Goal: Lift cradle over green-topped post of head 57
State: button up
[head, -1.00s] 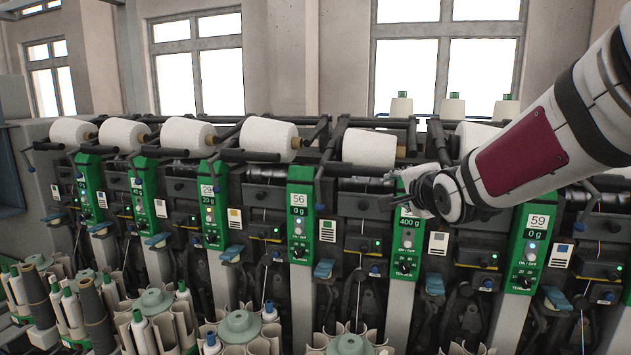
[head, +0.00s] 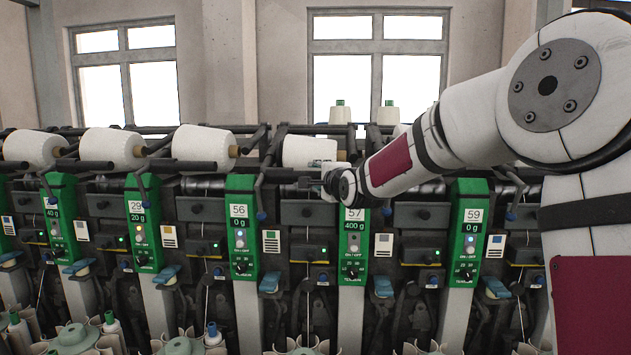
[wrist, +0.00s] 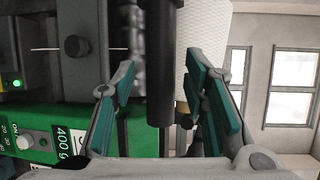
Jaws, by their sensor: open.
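Head 57 has a green-topped post (head: 355,235) with a 400 g display, just below and right of my gripper in the head view. Its green side also shows at lower left in the wrist view (wrist: 88,123). The cradle above holds a white cone (head: 308,151), also seen in the wrist view (wrist: 203,35). My gripper (head: 310,173) is at the cradle's front. In the wrist view, its green-padded fingers (wrist: 160,75) are open, with the cradle's dark round bar (wrist: 160,50) running between them. They are not closed on it. My forearm hides the cradle's right part.
Head 56 (head: 240,230) stands to the left and head 59 (head: 467,235) to the right, each with a green post. White cones in cradles line the left. Two cones (head: 388,114) stand behind. Creels with tubes (head: 185,345) are low in front.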

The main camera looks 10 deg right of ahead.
jog(key=shift+w+a+f, duration=0.1)
jog(key=shift+w, duration=1.1)
grip_shut()
notch_tip(320, 180, up, 11)
jog(key=s+p, duration=0.1)
jog(key=p, duration=0.3)
jog(key=shift+s+a+f, duration=0.2)
jog(key=shift+s+a, duration=0.1)
jog(key=shift+s, duration=0.1)
grip_release()
jog(key=shift+f, duration=0.1)
